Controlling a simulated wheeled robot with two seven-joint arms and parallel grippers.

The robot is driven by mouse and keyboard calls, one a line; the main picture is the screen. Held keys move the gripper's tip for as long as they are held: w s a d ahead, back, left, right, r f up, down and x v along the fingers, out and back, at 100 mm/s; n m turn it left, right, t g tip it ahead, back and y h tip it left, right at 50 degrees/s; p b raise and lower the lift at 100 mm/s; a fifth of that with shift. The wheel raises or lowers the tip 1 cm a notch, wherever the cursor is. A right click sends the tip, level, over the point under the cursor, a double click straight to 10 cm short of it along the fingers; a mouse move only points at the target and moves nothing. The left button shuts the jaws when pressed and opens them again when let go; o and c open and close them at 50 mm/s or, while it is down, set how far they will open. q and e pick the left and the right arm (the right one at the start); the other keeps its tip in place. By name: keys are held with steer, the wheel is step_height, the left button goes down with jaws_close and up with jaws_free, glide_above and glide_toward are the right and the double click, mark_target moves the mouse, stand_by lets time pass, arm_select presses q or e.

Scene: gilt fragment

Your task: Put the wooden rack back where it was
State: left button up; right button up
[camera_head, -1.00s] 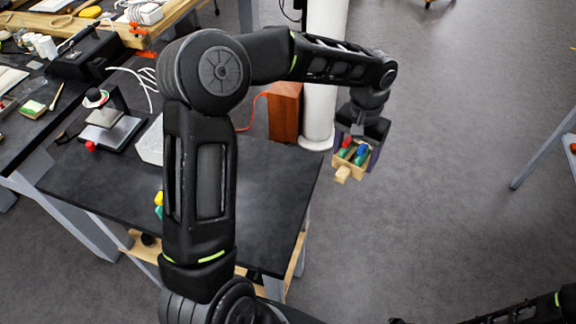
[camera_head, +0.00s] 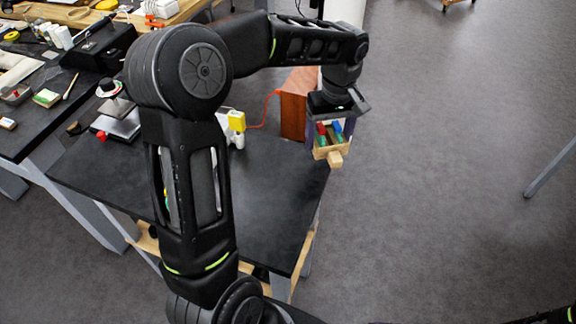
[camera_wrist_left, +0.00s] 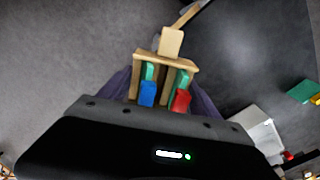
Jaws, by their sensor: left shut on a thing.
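The wooden rack (camera_head: 321,153) is a small light-wood frame with a stubby block handle; red, blue and green pieces sit in it. My left gripper (camera_head: 330,134) is shut on it, with purple fingers on either side, and holds it up near the far right corner of the black table (camera_head: 268,190). In the left wrist view the rack (camera_wrist_left: 165,59) is between the fingers, its handle pointing away, with grey floor and dark tabletop beyond. My right gripper is not in view; only a bit of my right arm shows at the bottom right corner.
A cluttered workbench (camera_head: 22,135) is at left. The table's right part is bare; open floor lies right.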

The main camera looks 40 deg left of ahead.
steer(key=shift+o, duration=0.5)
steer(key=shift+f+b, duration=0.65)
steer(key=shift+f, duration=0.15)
arm_select(q)
steer(key=s+a+r+n, duration=0.2)
steer(key=s+a+n, duration=0.3)
steer(key=a+n, duration=0.3)
steer(key=n, duration=0.3)
steer(key=shift+r, duration=0.2)
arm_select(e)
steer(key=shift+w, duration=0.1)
arm_select(q)
steer(key=shift+s, duration=0.1)
glide_above(288, 164)
steer(key=shift+f, duration=3.15)
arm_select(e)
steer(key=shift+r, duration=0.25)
arm_select(q)
step_height(288, 164, down, 3)
steer(key=shift+r+p, duration=0.1)
steer(key=shift+p, duration=0.4)
steer(key=shift+f, duration=0.45)
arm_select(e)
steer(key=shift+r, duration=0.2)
